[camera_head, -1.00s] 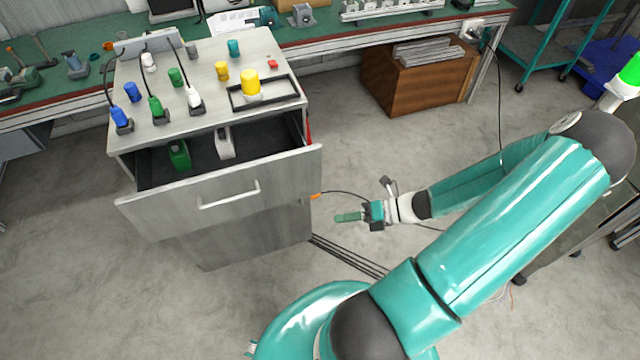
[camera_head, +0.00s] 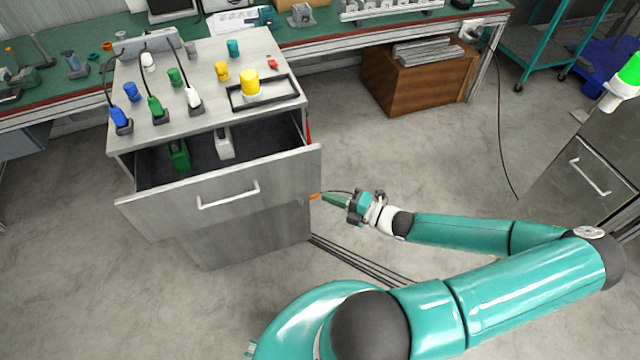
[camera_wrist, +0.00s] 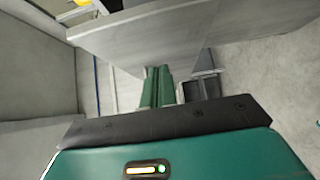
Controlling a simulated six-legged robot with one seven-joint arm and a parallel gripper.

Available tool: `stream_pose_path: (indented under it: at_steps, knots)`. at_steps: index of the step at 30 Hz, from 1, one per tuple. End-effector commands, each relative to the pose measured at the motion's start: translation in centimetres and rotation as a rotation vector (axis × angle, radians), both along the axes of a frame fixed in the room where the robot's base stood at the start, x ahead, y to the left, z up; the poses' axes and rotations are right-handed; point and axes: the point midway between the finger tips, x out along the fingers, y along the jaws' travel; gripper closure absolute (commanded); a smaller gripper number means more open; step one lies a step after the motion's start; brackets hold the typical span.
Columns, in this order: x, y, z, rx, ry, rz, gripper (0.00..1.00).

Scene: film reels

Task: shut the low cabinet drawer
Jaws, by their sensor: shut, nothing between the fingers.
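The low grey cabinet (camera_head: 245,235) stands left of centre in the head view. Its drawer (camera_head: 165,207) is pulled out, with a bar handle (camera_head: 228,195) on the front panel. A green object (camera_head: 179,155) and a white object (camera_head: 224,143) are inside the drawer. My gripper (camera_head: 326,199) is shut and empty, just right of the drawer front's right end, apart from the handle. In the wrist view my green fingers (camera_wrist: 157,86) lie together below a grey panel (camera_wrist: 150,38); contact cannot be told.
The cabinet top (camera_head: 205,70) holds several coloured bottles, chargers and a black-rimmed tray (camera_head: 291,98). A green workbench (camera_head: 330,43) runs behind, with a brown wooden box (camera_head: 400,95) beneath. Cables (camera_head: 350,262) lie on the floor by the cabinet. Another metal cabinet (camera_head: 590,150) stands at right.

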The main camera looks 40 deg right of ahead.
Motion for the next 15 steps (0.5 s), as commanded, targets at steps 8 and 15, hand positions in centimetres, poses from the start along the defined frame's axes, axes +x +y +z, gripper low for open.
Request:
stream_pose_path:
  at_steps: [8, 15]
  knots:
    - [4.3, 0.3, 0.0, -0.001, -0.002, 0.0, 1.0]
    - [5.7, -0.3, 0.0, -0.001, 0.0, -0.001, 1.0]
